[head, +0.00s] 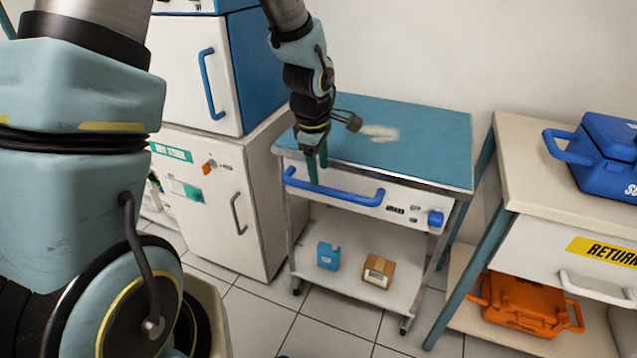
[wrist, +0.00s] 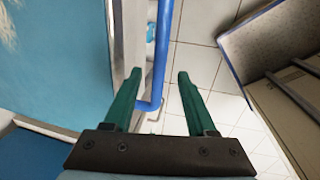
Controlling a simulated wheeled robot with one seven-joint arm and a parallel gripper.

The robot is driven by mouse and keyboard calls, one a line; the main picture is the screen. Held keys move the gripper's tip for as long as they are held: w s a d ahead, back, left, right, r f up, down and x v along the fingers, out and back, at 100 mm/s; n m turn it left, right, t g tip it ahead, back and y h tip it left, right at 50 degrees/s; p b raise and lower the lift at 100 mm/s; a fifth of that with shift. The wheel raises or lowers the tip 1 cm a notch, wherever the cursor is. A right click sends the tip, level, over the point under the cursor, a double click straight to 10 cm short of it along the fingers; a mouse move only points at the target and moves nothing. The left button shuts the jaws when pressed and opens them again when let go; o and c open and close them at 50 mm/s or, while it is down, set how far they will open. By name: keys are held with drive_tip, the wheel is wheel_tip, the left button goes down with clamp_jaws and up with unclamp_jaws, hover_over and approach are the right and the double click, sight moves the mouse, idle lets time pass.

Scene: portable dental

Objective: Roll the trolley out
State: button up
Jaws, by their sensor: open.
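The trolley (head: 425,140) has a teal top, a white front panel, a lower shelf and castors. It stands between a white cabinet and a cream table. Its blue bar handle (head: 350,197) runs across the front panel. My gripper (head: 317,170) points down at the left part of the handle, with its green fingers open. In the wrist view, the handle (wrist: 161,50) runs between the two open fingertips (wrist: 159,76), nearer the left finger. The fingers are not closed on it. The trolley top (wrist: 60,70) lies left of the fingers there.
The white cabinet (head: 215,230) stands close at left. The cream table (head: 545,190) at right carries a blue case (head: 605,160). Tiled floor in front is clear.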

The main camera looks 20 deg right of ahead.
sight(321, 187)
drive_tip(key=shift+w+d+f, duration=0.1)
drive_tip(key=shift+f, duration=0.8)
drive_tip(key=shift+w+d+f, duration=0.15)
drive_tip(key=shift+f, duration=0.75)
drive_tip(key=shift+w+d+f, duration=0.1)
drive_tip(key=shift+f, duration=0.8)
drive_tip(key=shift+c, duration=0.3)
clamp_jaws()
